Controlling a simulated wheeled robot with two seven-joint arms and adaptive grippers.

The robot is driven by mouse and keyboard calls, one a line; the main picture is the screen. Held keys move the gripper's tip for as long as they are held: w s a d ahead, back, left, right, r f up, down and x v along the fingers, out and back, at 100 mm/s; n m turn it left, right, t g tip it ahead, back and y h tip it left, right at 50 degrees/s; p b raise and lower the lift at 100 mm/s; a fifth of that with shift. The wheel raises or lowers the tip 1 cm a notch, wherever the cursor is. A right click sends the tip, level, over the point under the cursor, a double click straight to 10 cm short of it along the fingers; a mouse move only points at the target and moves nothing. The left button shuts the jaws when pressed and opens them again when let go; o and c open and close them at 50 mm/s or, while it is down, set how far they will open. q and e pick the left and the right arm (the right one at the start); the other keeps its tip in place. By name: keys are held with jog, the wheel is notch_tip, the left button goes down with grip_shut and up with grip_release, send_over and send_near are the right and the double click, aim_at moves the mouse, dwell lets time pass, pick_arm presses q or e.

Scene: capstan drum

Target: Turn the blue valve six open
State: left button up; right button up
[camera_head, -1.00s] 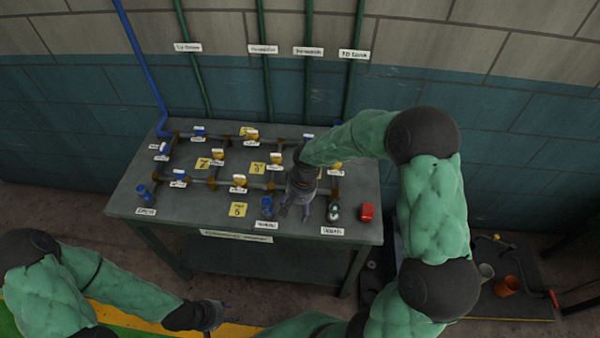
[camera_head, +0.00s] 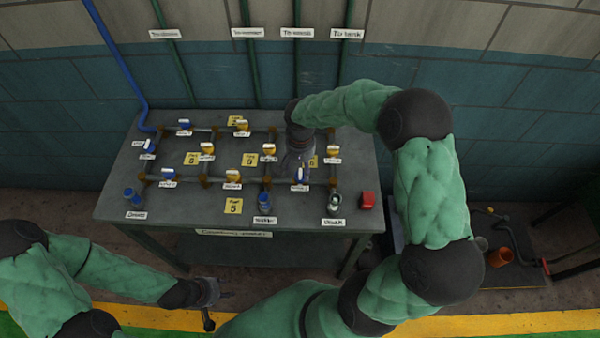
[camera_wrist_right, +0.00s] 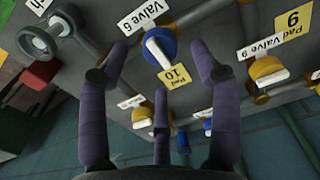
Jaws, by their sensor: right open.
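Blue valve 6, a blue round body with a white lever, shows in the right wrist view (camera_wrist_right: 160,48) beside its "Valve 6" label (camera_wrist_right: 146,15). In the head view it is the blue valve (camera_head: 300,174) on the front pipe, right of centre. My right gripper (camera_head: 296,160) is over the table just behind it, partly hiding it. In the wrist view the open right gripper (camera_wrist_right: 160,80) has its fingers spread around the valve's place in the picture; contact is not visible. My left gripper (camera_head: 208,300) hangs in front of the table, away from the valves; its fingers are unclear.
Several other blue and yellow valves stand on the pipework, such as yellow valve 9 (camera_wrist_right: 268,70). A red box (camera_head: 367,200) and a grey round fitting (camera_head: 334,202) are at the table's (camera_head: 190,222) right front. The front strip is mostly clear.

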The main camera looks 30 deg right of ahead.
aim_at(300, 173)
jog(key=shift+f, duration=1.8)
jog(key=c, duration=1.2)
